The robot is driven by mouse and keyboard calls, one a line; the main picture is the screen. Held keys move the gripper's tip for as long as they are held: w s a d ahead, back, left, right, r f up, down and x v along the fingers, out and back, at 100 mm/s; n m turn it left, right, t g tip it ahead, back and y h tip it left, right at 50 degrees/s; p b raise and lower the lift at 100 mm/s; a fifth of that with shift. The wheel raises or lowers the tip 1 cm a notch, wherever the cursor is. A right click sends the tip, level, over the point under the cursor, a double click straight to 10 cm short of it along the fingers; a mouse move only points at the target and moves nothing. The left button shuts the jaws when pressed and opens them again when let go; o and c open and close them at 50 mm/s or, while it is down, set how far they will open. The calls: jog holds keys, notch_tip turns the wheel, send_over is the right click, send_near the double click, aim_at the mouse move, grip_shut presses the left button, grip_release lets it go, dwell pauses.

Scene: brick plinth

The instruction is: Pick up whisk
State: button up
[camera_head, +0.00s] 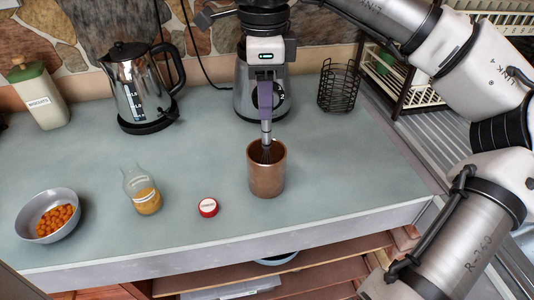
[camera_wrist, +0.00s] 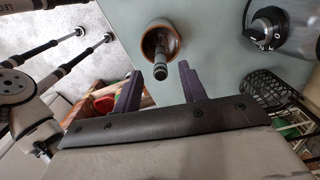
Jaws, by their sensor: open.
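The whisk (camera_head: 266,131) stands handle up in a brown cup (camera_head: 266,179) on the counter. In the wrist view the handle (camera_wrist: 159,60) points up out of the cup (camera_wrist: 148,45) toward me. My gripper (camera_head: 265,103) is above the cup, pointing down, with its fingers close to the handle top. In the wrist view my gripper (camera_wrist: 159,69) is open, with one dark purple finger to each side of the handle end. I see gaps between the fingers and the handle.
A blender (camera_head: 246,95) stands close behind the cup. A black wire basket (camera_head: 340,88) is to the right. A red-lidded jar (camera_head: 208,208), a glass bottle (camera_head: 144,193), a bowl of orange items (camera_head: 33,228) and a kettle (camera_head: 135,85) stand left. The counter's front edge is near the cup.

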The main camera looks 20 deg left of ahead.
jog(key=p, duration=0.1)
send_over(267, 148)
jog(key=shift+w+a+f, duration=0.1)
jog(key=shift+w+f, duration=0.1)
jog(key=shift+f, duration=1.3)
jog(key=shift+w+a+f, duration=0.1)
jog(key=shift+w+f, duration=0.1)
jog(key=shift+f, duration=1.25)
grip_shut()
